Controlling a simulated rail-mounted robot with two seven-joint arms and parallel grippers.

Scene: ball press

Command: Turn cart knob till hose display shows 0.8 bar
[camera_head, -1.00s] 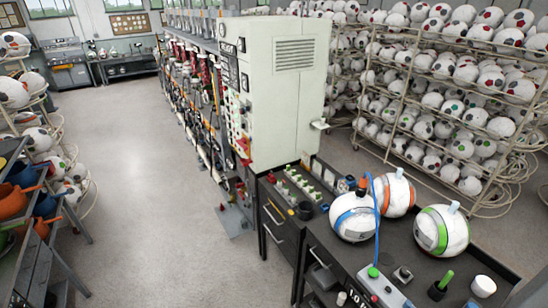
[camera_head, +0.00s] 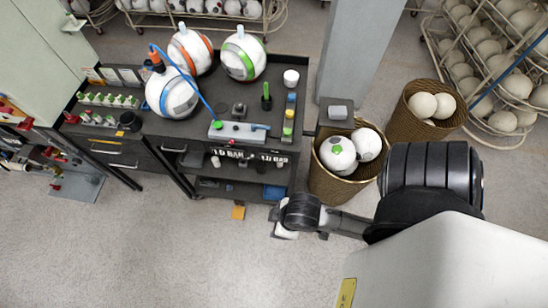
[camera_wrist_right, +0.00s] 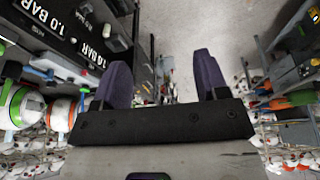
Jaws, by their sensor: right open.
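The black cart (camera_head: 300,68) stands left of centre in the head view, with a blue hose (camera_head: 190,78) running from a blue-striped ball (camera_head: 172,95) to a grey box (camera_head: 238,131) on its top. My left gripper is out of view.
An orange-striped ball (camera_head: 190,50) and a green-striped ball (camera_head: 243,58) sit on the cart. Wicker baskets of balls (camera_head: 325,183) (camera_head: 400,122) stand to its right, near my right arm. A grey pillar (camera_head: 362,50) rises behind.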

